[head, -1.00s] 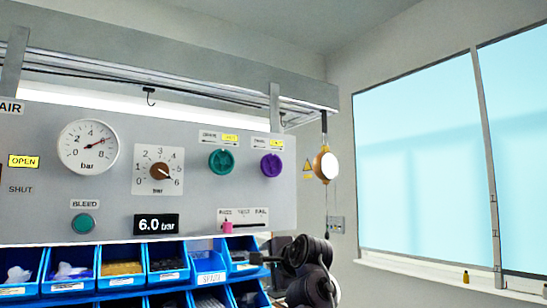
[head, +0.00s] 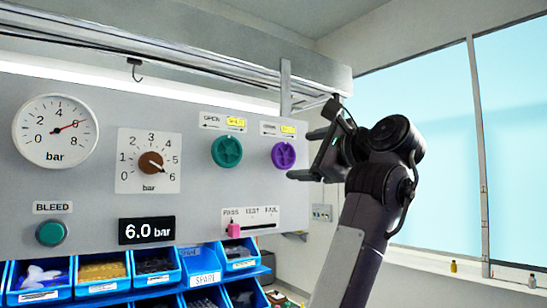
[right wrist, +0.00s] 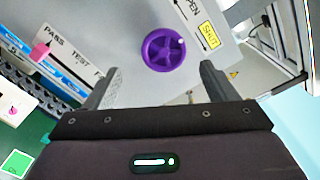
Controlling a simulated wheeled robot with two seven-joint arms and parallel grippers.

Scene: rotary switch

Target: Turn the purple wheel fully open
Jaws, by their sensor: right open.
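The purple wheel (head: 283,156) is a round handwheel on the upright grey panel, below a label with a yellow tag. It also shows in the right wrist view (right wrist: 162,49), where the tag reads SHUT beside OPEN, with arrows. My right gripper (head: 308,154) is open and empty, just right of the wheel in the head view. In the right wrist view the fingers (right wrist: 158,72) stand apart, with the wheel ahead between their tips. The fingers do not visibly touch the wheel. My left gripper is not in view.
A green wheel (head: 227,151) sits left of the purple one. A pink slider (head: 234,230) is below. The panel also has a gauge (head: 55,131), a dial (head: 150,163) and a green bleed button (head: 51,233). Blue bins (head: 205,269) stand underneath. A rail (head: 190,50) runs above.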

